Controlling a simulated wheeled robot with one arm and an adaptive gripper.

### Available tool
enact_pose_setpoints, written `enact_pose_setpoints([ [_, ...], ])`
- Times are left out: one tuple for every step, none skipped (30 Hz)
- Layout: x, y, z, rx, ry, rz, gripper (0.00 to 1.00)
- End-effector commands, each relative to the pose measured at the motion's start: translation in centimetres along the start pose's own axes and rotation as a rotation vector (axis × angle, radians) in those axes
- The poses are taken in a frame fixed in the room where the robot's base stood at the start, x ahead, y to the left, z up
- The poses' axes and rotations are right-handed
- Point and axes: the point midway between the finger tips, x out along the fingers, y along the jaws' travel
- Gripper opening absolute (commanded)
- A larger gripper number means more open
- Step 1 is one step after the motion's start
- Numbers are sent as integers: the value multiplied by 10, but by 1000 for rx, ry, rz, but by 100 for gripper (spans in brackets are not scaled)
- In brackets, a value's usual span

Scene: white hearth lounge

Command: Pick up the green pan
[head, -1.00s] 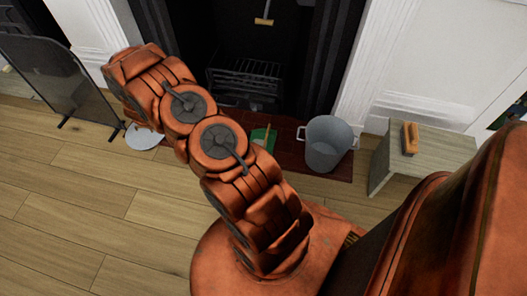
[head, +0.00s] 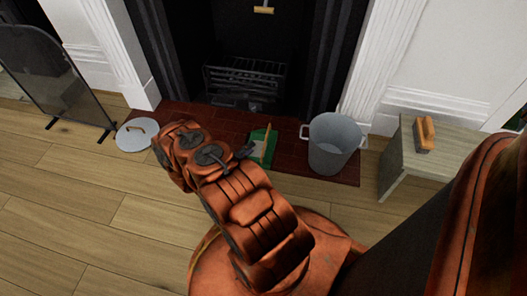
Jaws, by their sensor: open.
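The green pan (head: 261,155) lies on the red brick hearth in front of the fireplace, with a wooden handle (head: 267,142) pointing up and back. Its left side is partly hidden behind my arm's end. My gripper (head: 247,151) shows as a small dark shape at the pan's left edge, seen past my orange arm. Its fingers are small here, and I cannot tell whether they touch the pan.
A grey metal bucket (head: 333,146) stands right of the pan. A round grey lid (head: 137,135) lies to the left. A bench (head: 440,160) with a wooden-backed brush (head: 424,133) stands at right. A fire screen (head: 50,75) stands far left. The hearth (head: 200,112) is bare behind the pan.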

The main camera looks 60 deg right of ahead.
Motion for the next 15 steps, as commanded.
enact_pose_setpoints([
  [2,-2,3,-6,-4,8,41],
  [3,-2,4,-8,-5,11,41],
  [5,-1,5,-10,-6,14,41],
  [7,-1,6,-10,-7,14,41],
  [9,-1,6,-10,-8,15,41],
  [13,-1,6,-9,-9,15,41],
  [15,-1,6,-9,-9,14,41],
  [18,-2,6,-9,-8,14,41],
  [22,-1,6,-9,-7,14,41],
  [24,-1,6,-9,-8,14,41],
  [26,-1,6,-9,-7,13,41],
  [27,-1,6,-9,-7,13,41],
  [28,-1,6,-9,-6,13,41],
  [30,-1,6,-9,-6,13,41],
  [32,-2,6,-9,-6,13,41],
])
